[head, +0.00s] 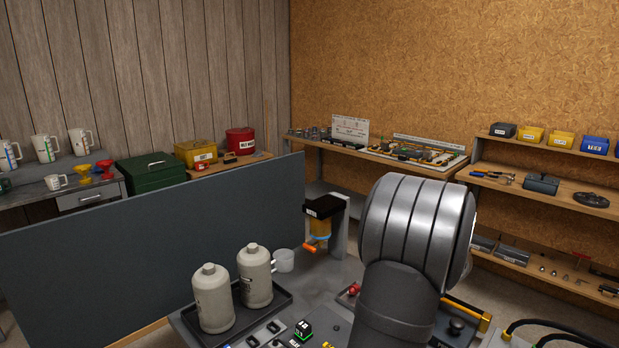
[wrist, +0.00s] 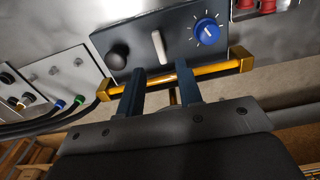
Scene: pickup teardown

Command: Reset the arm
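My gripper (wrist: 160,72) shows in the wrist view as two dark blue fingers, spread apart with no object between their tips. The fingers point at a dark control panel (wrist: 139,42) with a black knob (wrist: 118,55), a pale upright lever (wrist: 159,47) and a blue dial (wrist: 207,31). A yellow bar (wrist: 218,69) runs along the panel's near edge, by the fingers; I cannot tell whether they touch it. In the head view my large grey arm links hide the gripper. The yellow bar (head: 467,314) and black knob (head: 457,326) show just right of them.
Two beige canisters (head: 254,276) stand in a dark tray (head: 279,302) on the bench. A black-topped dispenser (head: 324,207) stands behind them. A dark grey partition (head: 130,255) closes off the left. Cables (head: 550,325) lie at the lower right.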

